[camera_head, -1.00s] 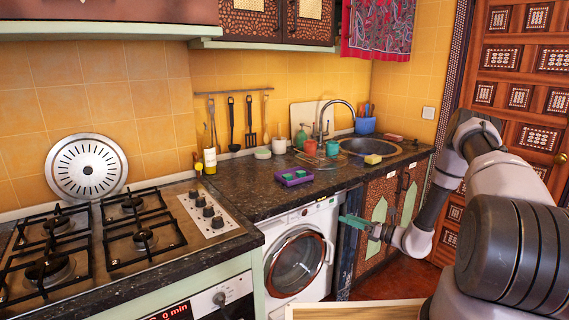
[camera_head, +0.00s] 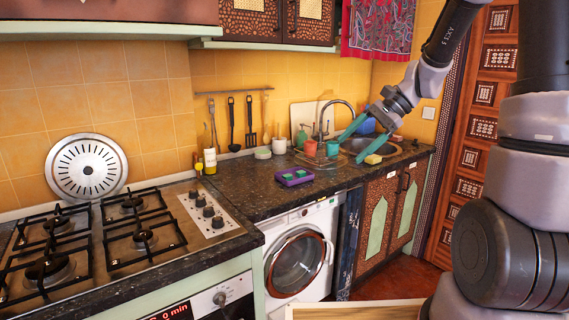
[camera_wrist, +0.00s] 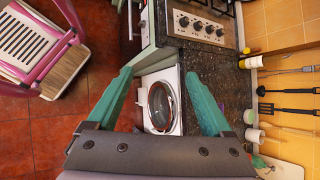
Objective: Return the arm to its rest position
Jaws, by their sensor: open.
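My gripper (camera_head: 351,149) is raised in front of the sink in the head view, with its two teal fingers spread apart and nothing between them. My arm rises from the right side of that view and comes down to the gripper from the upper right. In the wrist view my open gripper (camera_wrist: 158,74) looks down past the counter, with the washing machine (camera_wrist: 163,105) between and beyond its fingers.
The sink (camera_head: 368,146), a yellow sponge (camera_head: 373,159), a red cup (camera_head: 310,148) and a purple tray (camera_head: 293,177) are on the dark counter (camera_head: 245,188). A pink chair (camera_wrist: 45,50) stands on the red floor (camera_wrist: 60,130). The door (camera_head: 475,160) is behind my arm.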

